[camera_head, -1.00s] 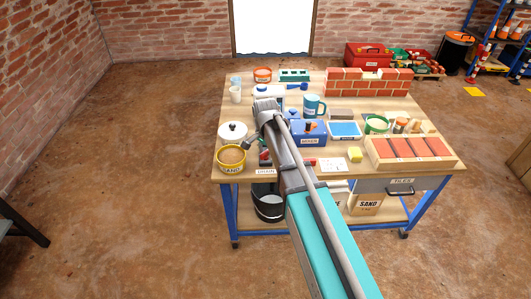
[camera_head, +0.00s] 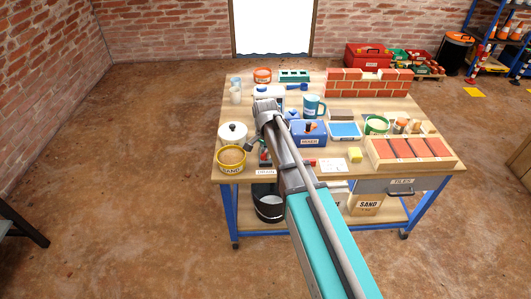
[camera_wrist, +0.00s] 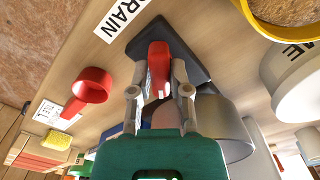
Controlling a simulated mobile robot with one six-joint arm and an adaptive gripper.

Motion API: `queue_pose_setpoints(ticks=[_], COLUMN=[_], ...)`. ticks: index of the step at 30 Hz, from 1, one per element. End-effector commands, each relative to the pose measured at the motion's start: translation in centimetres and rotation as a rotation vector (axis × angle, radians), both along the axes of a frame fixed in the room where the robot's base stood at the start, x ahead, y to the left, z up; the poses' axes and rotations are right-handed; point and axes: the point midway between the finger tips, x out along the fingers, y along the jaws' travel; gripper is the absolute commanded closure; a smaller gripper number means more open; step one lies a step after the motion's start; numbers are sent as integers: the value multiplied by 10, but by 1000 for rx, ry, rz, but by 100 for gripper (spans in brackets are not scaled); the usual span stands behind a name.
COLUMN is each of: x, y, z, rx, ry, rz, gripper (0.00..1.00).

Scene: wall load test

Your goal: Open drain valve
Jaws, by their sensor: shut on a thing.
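The drain valve's red lever (camera_wrist: 159,62) stands on a dark grey base (camera_wrist: 133,48) in the wrist view, beside the white DRAIN label (camera_wrist: 122,17). My gripper (camera_wrist: 159,80) has its two grey fingers on either side of the lever and is shut on it. A wide grey cylinder (camera_wrist: 228,125) is just right of the fingers. In the head view my arm reaches over the bench's front left, and the DRAIN label (camera_head: 265,172) shows at the front edge. My arm and wrist hide most of the valve there.
The yellow sand bowl (camera_head: 231,159) and a white lidded pot (camera_head: 232,132) stand close left of my gripper. A blue box (camera_head: 309,139) is to the right. A dark bucket (camera_head: 268,208) sits below the bench top.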

Motion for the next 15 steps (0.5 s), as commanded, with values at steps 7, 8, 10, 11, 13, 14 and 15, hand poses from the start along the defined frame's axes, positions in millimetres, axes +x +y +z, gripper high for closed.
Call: queue_pose_setpoints(ticks=[7,8,10,11,13,14,15], x=[0,0,0,0,0,0,0], y=[0,0,0,0,0,0,0], z=[0,0,0,0,0,0,0], rx=[0,0,0,0,0,0,0], ry=[0,0,0,0,0,0,0], rz=[179,204,265,291,352,378,412], gripper=[100,100,100,100,100,100,100])
